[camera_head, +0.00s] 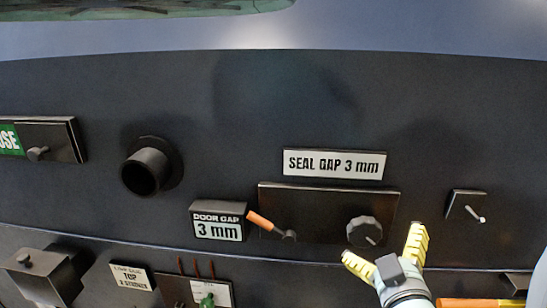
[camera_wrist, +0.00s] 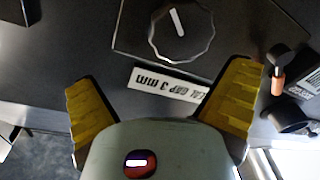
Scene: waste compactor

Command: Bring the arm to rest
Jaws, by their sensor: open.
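My gripper (camera_head: 388,252) has yellow ribbed fingers and is spread open in the head view, at the lower right in front of the dark panel. Nothing is between its fingers. In the wrist view my gripper (camera_wrist: 160,95) also shows open, with one finger at each side. A dark faceted knob (camera_head: 364,231) sits just above and left of the fingers in the head view. The same knob (camera_wrist: 181,32) appears beyond the fingertips in the wrist view, with no contact visible.
Beside the knob is an orange-handled lever (camera_head: 262,221). Above is a "SEAL GAP 3 mm" label (camera_head: 334,163). A small toggle switch (camera_head: 467,206) is to the right.

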